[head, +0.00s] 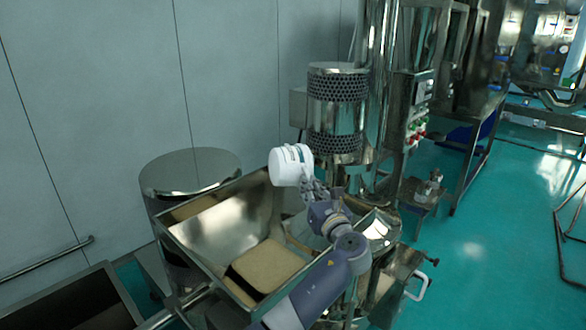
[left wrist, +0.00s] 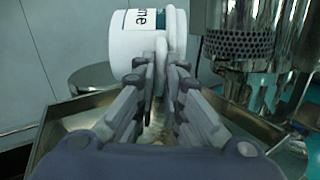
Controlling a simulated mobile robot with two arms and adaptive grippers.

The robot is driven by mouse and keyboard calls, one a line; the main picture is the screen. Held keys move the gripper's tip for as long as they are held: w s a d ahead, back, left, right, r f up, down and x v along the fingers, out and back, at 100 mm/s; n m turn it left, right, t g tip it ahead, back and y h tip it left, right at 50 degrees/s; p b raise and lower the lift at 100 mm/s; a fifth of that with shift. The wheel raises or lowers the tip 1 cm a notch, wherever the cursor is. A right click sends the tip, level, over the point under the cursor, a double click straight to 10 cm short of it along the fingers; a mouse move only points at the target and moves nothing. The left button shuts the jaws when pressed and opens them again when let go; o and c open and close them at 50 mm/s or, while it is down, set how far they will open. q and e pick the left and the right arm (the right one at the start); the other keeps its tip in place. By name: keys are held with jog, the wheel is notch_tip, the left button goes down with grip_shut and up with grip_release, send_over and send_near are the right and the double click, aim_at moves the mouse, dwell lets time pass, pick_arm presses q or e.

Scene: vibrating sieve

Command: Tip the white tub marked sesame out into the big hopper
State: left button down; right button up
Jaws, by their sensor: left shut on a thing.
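The white tub (head: 290,165) is held over the right rim of the big hopper (head: 207,217) in the head view, lying tilted on its side. My left gripper (head: 308,183) is shut on it. In the left wrist view the tub (left wrist: 118,46) shows part of a label ending in "me", and the fingers (left wrist: 160,75) close on its edge. A tan, grainy heap (head: 268,266) lies at the bottom of the hopper. I cannot tell whether anything is still in the tub. My right gripper is not in view.
A round steel drum (head: 190,172) stands behind the hopper on the left. A tall machine with a perforated cylinder (head: 338,84) stands just behind the tub. A dark open bin (head: 75,305) is at the lower left.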

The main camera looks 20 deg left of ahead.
pick_arm(q)
jog(key=n+b, duration=0.4)
jog(key=shift+n, duration=0.4)
jog(key=n+b, duration=0.3)
jog(key=n+g+y+b, duration=0.1)
jog(key=n+b, duration=0.3)
dwell(0.7)
